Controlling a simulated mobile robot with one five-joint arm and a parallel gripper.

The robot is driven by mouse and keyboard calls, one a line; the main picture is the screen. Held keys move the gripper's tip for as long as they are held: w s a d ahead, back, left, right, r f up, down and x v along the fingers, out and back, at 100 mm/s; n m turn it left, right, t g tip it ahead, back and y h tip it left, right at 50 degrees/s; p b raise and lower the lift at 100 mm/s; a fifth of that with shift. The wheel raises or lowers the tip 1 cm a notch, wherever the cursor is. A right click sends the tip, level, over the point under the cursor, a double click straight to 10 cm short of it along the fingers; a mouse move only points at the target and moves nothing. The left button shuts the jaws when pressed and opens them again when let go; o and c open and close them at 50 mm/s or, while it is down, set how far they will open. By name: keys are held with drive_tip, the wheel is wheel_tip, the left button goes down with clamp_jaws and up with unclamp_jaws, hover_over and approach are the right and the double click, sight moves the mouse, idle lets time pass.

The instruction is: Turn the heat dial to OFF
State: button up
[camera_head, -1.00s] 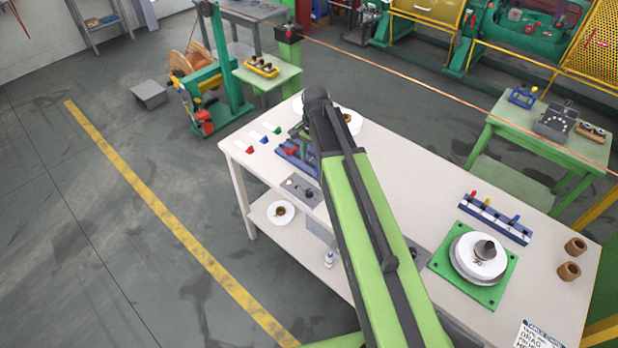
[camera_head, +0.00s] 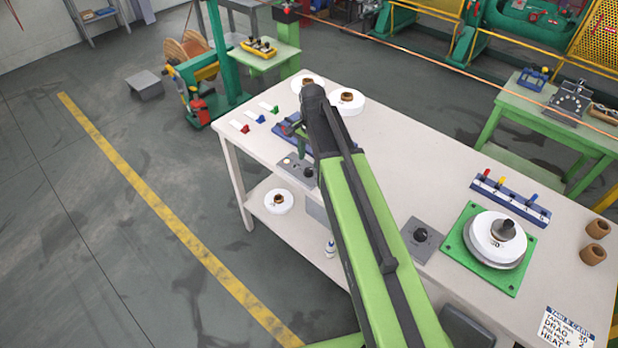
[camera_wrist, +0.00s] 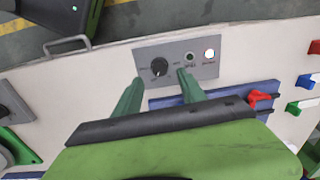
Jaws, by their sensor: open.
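A grey control panel (camera_wrist: 178,62) lies on the bench in the wrist view, with a black dial (camera_wrist: 159,67) at its left and two round indicators to the right. Its lettering is too small to read. My gripper (camera_wrist: 160,77) is open, its two green fingers apart and empty. The dial appears between and just beyond the fingertips; I cannot tell the height gap. In the head view the same panel (camera_head: 288,163) and dial (camera_head: 308,173) show beside my dark wrist, which hides much of my gripper.
A second grey panel with a black knob (camera_head: 421,235) sits right of my arm. A blue rack (camera_wrist: 222,108) with a red piece (camera_wrist: 260,98) lies close to my fingers. A green plate (camera_head: 462,262) bears a white spool. White spools (camera_head: 352,105) stand at the bench's far end.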

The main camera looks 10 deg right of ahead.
sight(309, 169)
wheel_tip(309, 169, down, 5)
drive_tip(key=b, duration=0.3)
drive_tip(key=shift+w+a, duration=0.1)
drive_tip(key=shift+r, duration=0.1)
drive_tip(key=shift+c, duration=0.5)
clamp_jaws()
